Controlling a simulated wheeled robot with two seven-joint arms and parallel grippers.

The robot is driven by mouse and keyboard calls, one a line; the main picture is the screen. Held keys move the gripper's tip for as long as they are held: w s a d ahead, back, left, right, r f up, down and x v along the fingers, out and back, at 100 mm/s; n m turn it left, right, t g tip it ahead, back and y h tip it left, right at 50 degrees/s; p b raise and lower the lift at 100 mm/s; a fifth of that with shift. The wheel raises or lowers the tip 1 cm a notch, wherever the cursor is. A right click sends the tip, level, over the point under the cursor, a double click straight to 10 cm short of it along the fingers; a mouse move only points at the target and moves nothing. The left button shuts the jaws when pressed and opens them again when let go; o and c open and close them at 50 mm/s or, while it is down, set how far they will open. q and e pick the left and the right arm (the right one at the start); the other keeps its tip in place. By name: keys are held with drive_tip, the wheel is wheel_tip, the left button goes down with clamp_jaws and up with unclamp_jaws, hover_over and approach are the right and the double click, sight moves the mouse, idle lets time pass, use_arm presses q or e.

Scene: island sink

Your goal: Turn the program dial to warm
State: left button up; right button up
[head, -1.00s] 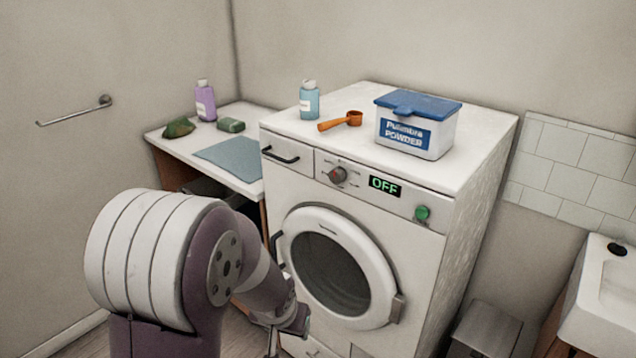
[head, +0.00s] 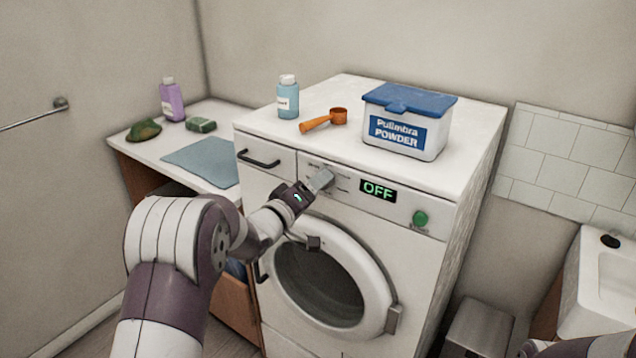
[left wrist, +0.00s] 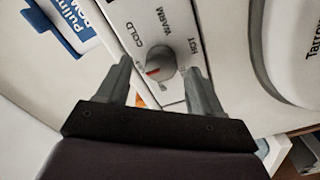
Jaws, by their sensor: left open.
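The program dial (left wrist: 160,62) is a grey round knob with a red mark on the washer's front panel. COLD, WARM and HOT are printed around it in the left wrist view. The red mark points to the lower left, away from WARM. My left gripper (left wrist: 158,66) is open, with one finger on each side of the dial; I cannot tell whether they touch it. The washer's display (head: 377,190) reads OFF. My right gripper is not in view.
A green button (head: 420,218) is right of the display. The drawer handle (head: 258,160) is left of the dial, and the round door (head: 378,270) is below.

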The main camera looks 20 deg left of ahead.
use_arm(q)
drive_tip(key=shift+x, duration=0.95)
drive_tip(key=shift+s, duration=0.1)
drive_tip(key=c, duration=0.3)
drive_tip(key=shift+a, duration=0.1)
drive_tip(key=c, duration=0.8)
drive_tip(key=shift+o, duration=0.2)
drive_tip(key=shift+m, duration=0.3)
